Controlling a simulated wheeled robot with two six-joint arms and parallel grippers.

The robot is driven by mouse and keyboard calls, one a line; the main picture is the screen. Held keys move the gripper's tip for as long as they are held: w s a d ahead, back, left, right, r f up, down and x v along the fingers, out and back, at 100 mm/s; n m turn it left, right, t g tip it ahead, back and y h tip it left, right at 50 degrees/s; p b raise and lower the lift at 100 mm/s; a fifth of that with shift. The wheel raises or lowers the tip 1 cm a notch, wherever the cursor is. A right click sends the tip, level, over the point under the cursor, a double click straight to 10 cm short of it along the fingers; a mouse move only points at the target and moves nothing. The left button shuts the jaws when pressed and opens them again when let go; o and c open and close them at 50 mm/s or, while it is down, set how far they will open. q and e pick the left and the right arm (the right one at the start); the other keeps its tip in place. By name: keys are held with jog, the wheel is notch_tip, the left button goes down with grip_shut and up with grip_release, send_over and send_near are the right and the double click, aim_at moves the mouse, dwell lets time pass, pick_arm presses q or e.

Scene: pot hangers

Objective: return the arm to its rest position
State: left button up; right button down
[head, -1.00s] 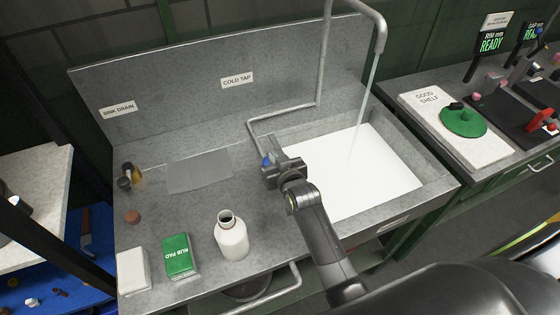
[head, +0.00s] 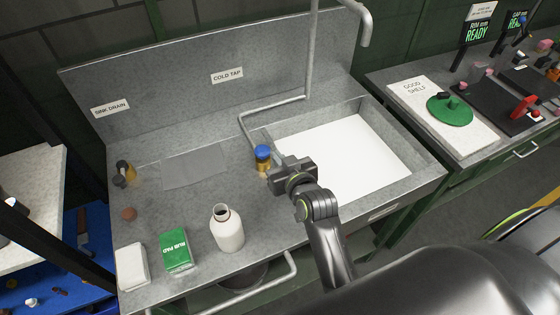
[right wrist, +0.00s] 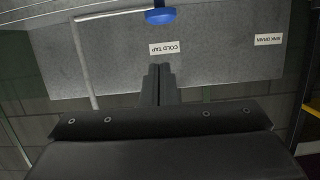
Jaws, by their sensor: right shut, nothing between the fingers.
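My right gripper (head: 273,150) is shut and empty over the left edge of the sink basin. It is just right of the tap knob (head: 262,152), which has a blue top and a brass-coloured body. In the right wrist view the shut fingers (right wrist: 159,84) stand in the middle, and the blue knob top (right wrist: 160,15) lies beyond their tips with a gap between. My right arm reaches in from the lower right. My left gripper is not in view.
The spout (head: 362,25) shows no water stream above the white basin (head: 350,155). A white bottle (head: 228,230), a green rub pad box (head: 176,250) and a white block (head: 131,266) stand at the counter's front. A green lid (head: 450,111) lies on the good shelf at right.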

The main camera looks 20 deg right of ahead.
jog(key=shift+s+r, duration=0.15)
jog(key=shift+s, duration=0.25)
jog(key=s+d+f+g, duration=0.2)
jog(key=s, duration=0.2)
jog(key=s+d+f+g, duration=0.2)
jog(key=s, duration=0.3)
jog(key=s+d+f+g+h, duration=0.1)
jog(key=s+d+f+g, duration=0.1)
jog(key=s, duration=0.3)
jog(key=shift+s+d+f, duration=0.1)
jog(key=shift+d+f, duration=0.25)
jog(key=shift+d, duration=0.25)
jog(key=s+d+g+h, duration=0.1)
jog(key=s+d+g, duration=0.1)
jog(key=s, duration=0.5)
jog(key=s+d+g+h, duration=0.1)
jog(key=s+d+g, duration=0.15)
jog(key=s, duration=0.45)
notch_tip(320, 180, down, 28)
jog(key=d+r+g+b, duration=0.1)
jog(key=g+b, duration=0.1)
jog(key=s+a+f+y+b, duration=0.1)
jog(key=s+f+b, duration=0.1)
jog(key=s+f, duration=1.2)
notch_tip(320, 180, down, 4)
jog(key=shift+s+f+m+g, duration=0.1)
jog(key=shift+s+m+g, duration=0.15)
jog(key=shift+m+g, duration=0.2)
